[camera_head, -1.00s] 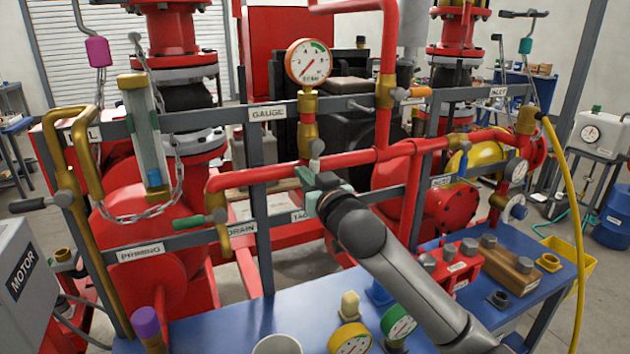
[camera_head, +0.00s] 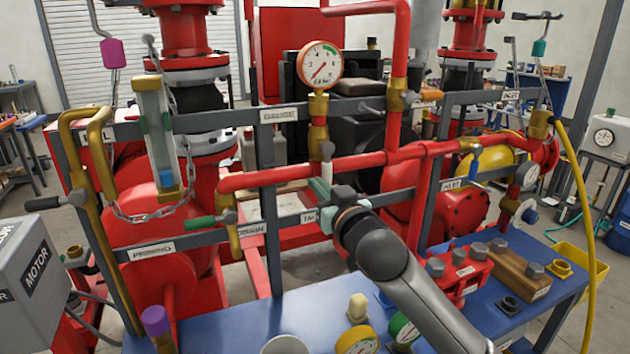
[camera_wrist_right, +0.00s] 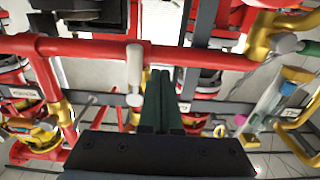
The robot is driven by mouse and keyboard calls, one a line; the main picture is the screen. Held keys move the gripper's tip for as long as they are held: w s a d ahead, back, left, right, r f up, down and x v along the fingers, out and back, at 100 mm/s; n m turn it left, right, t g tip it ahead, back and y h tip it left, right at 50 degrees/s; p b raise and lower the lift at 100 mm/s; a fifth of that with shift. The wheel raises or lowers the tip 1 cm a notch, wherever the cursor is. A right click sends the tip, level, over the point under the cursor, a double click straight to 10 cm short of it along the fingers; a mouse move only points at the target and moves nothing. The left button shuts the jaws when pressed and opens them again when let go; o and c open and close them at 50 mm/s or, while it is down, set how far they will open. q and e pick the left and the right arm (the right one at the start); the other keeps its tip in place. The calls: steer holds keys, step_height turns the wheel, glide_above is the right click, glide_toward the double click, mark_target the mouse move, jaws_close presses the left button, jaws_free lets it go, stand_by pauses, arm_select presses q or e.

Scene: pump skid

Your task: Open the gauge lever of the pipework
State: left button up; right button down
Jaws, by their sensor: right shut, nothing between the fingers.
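The pressure gauge (camera_head: 320,65) stands on a brass fitting above the red horizontal pipe. Below it, the gauge lever (camera_head: 327,171) has a grey pivot and a pale handle pointing down across the pipe. In the right wrist view the lever's pale handle (camera_wrist_right: 134,72) crosses the red pipe. My right gripper (camera_head: 317,188) is shut and empty, with its dark green fingers just below and beside the handle. In the right wrist view the shut fingers (camera_wrist_right: 161,80) lie close to the right of the handle; contact cannot be told. My left gripper is not in view.
The grey rail with the GAUGE label (camera_head: 280,115) runs behind. A green-handled lever (camera_head: 203,221) is to the left and an orange-handled lever (camera_head: 424,96) to the right. A blue bench (camera_head: 245,322) with loose gauges and fittings is below my right arm.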

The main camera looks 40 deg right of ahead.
steer(key=shift+v, duration=2.8)
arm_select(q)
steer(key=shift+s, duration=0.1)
